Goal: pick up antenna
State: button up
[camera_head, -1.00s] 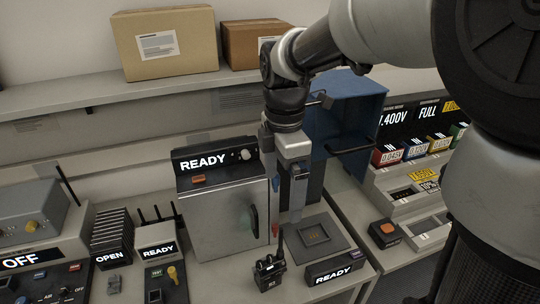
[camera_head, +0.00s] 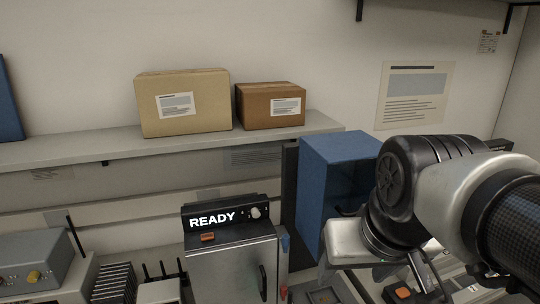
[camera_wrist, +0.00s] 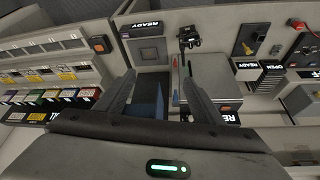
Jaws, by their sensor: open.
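Several thin black antennas (camera_head: 163,269) stand upright in a row at the lower left of the head view, behind a white-grey holder. I cannot make them out clearly in the wrist view. My gripper (camera_wrist: 158,68) is open and empty in the wrist view, its two dark fingers spread above the bench. A handheld radio (camera_wrist: 188,38) stands on the bench beyond the fingers in the wrist view.
A metal box marked READY (camera_head: 237,265) and a blue open cabinet (camera_head: 352,180) stand between the antennas and my arm. A grey device (camera_head: 32,262) is at the far left. Two cardboard boxes (camera_head: 183,103) sit on the shelf (camera_head: 60,150). Coloured battery packs (camera_wrist: 60,94) fill a rack.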

jog(key=w+f, duration=0.1)
jog(key=w+a+g+b, duration=0.1)
jog(key=w, duration=0.1)
jog(key=w+a+f+g+b, duration=0.1)
jog(key=w, duration=0.1)
jog(key=shift+a+f+n, duration=0.2)
jog(key=shift+f+n, duration=0.1)
jog(key=c, duration=0.7)
jog(key=w+a+f+n+g+b, duration=0.1)
jog(key=w+a+f+g+b, duration=0.15)
jog(key=w+a+f, duration=0.35)
jog(key=shift+g, duration=0.25)
jog(key=f, duration=0.7)
jog(key=w+f+b, duration=0.1)
jog(key=f, duration=0.3)
jog(key=shift+d+f, duration=0.2)
jog(key=shift+d, duration=0.2)
jog(key=shift+a+f+b, duration=0.15)
jog(key=shift+f, duration=1.2)
jog(key=shift+a+f+b, duration=0.1)
jog(key=shift+f+b, duration=0.05)
jog(key=shift+f, duration=1.15)
